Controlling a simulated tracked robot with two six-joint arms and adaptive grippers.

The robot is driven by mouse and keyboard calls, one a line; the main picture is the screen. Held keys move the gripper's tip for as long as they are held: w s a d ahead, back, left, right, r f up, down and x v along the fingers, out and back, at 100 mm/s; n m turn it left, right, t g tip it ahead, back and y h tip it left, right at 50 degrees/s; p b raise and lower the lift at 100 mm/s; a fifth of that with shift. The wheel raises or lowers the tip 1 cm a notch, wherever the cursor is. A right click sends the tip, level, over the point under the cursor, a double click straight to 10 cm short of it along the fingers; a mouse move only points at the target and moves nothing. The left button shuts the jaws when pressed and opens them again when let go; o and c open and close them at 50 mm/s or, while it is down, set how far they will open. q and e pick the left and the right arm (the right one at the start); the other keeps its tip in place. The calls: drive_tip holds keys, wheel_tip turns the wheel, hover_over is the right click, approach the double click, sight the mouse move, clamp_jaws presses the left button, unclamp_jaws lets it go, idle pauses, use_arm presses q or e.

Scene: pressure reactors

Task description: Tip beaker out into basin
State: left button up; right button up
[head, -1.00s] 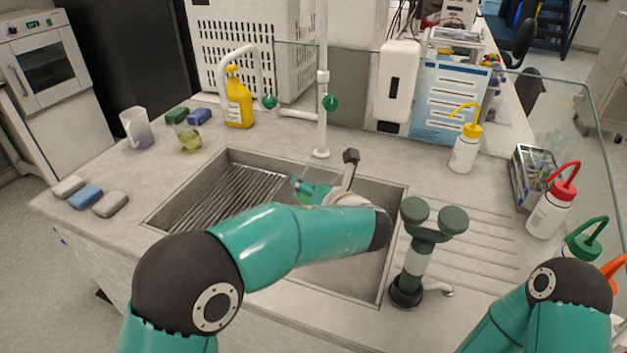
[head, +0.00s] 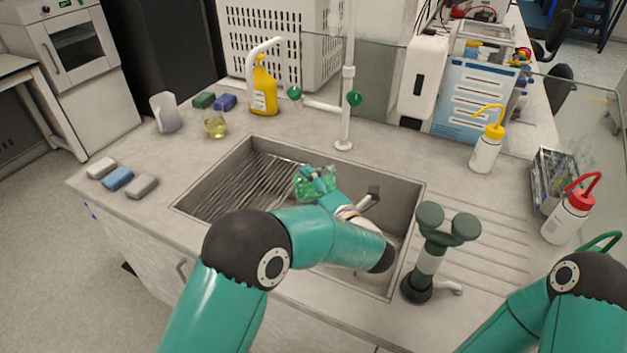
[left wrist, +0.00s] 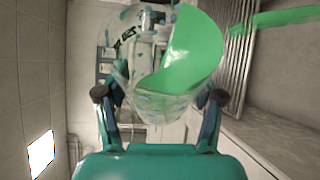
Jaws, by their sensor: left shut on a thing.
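A clear beaker (head: 313,184) with green liquid is in my left gripper (head: 326,184), above the grey sink basin (head: 397,203). In the left wrist view the two fingers of my left gripper (left wrist: 160,97) are shut on the sides of the beaker (left wrist: 128,58). The beaker is tilted. Green liquid (left wrist: 196,52) lies against one side, and a green stream (left wrist: 280,17) leaves its mouth toward the ribbed side of the basin. The stream's end is out of frame. My right arm shows at the lower right, its gripper out of view.
A black-and-green tap fitting (head: 432,250) stands right of the basin. A tall white tap (head: 345,100) rises behind it. A small beaker with yellow liquid (head: 215,127), a white mug (head: 165,112) and a yellow bottle (head: 263,88) stand at the back left. Wash bottles (head: 486,150) stand right.

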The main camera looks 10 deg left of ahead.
sight(334, 184)
use_arm(q)
drive_tip(key=r+m+p, duration=0.2)
drive_tip(key=p, duration=0.1)
drive_tip(key=shift+m+t+y, duration=0.3)
drive_tip(key=shift+d+r+m+t+p, duration=0.1)
drive_tip(key=shift+r+m+t+p, duration=0.2)
drive_tip(key=shift+m+p, duration=0.35)
drive_tip(key=shift+d+r+m+t+p, duration=0.1)
drive_tip(key=shift+r+m+t+p, duration=0.25)
drive_tip(key=shift+m, duration=0.5)
use_arm(e)
drive_tip(key=shift+r, duration=2.9)
use_arm(q)
drive_tip(key=shift+f, duration=0.2)
use_arm(e)
drive_tip(key=shift+f, duration=0.15)
